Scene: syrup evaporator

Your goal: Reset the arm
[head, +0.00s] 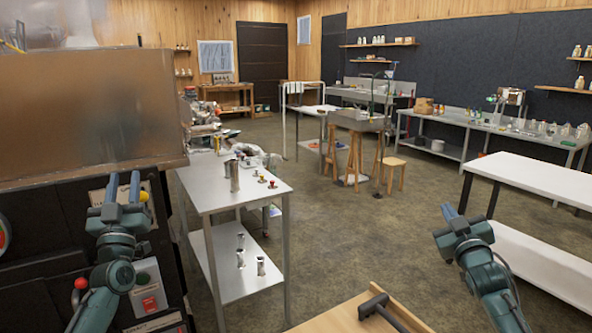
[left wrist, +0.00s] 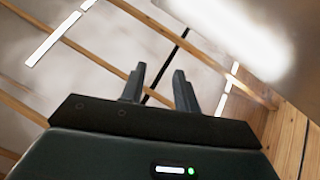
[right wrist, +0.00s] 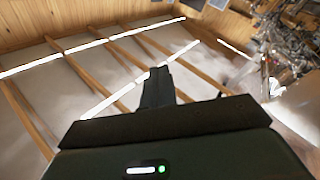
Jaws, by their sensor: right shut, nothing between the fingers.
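My left gripper (head: 124,182) is raised at the left in the head view, in front of the dark front of the evaporator (head: 70,115). Its two blue fingers point up and stand apart, with nothing between them. The left wrist view also shows these fingers (left wrist: 160,72) apart, against the ceiling. My right gripper (head: 448,210) is raised at the right in the head view, over open floor. Its fingers are together and empty, and in the right wrist view they (right wrist: 158,75) point up at the ceiling beams.
A steel table (head: 215,188) with metal cups and small items stands right of the evaporator. A white table (head: 535,177) is at the right. A wooden surface with a dark handle (head: 375,304) lies low in front. Stools (head: 392,170) stand further back. The middle floor is clear.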

